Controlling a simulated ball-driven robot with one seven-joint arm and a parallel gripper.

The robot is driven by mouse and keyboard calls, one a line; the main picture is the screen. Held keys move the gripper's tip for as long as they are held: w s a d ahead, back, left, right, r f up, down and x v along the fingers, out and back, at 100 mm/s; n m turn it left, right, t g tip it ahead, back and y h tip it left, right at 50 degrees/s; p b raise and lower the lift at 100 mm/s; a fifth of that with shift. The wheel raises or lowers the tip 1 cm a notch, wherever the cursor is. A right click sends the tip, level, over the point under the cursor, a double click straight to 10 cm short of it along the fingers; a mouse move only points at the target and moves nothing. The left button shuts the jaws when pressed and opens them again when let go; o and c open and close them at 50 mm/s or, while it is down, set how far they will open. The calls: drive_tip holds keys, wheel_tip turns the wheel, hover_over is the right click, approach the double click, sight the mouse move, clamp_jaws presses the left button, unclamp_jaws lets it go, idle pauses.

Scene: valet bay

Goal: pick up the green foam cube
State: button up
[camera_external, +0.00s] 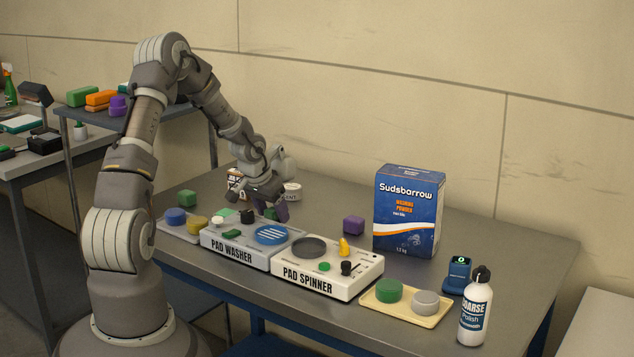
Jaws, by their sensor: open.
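A green foam cube (187,198) sits on the table's left part, behind the tray of round pads. My gripper (258,201) is open and points down behind the pad washer (237,246), to the right of that cube and apart from it. A purple block (282,210) and a darker green piece (270,214) show close beside the gripper's right side. I cannot tell whether the green piece is a cube or whether the gripper touches either one. The space between the fingers is partly hidden.
A purple cube (353,225), the pad spinner (327,276) and a tall washing powder box (408,211) stand to the right. A cream tray (407,312) and a polish bottle (475,312) are at the front right.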

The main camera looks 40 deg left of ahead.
drive_tip(key=shift+w+f, duration=0.25)
drive_tip(key=shift+f, duration=0.25)
drive_tip(key=shift+r, duration=0.15)
drive_tip(key=c, duration=1)
drive_tip(key=shift+r, duration=0.1)
drive_tip(key=shift+c, duration=0.2)
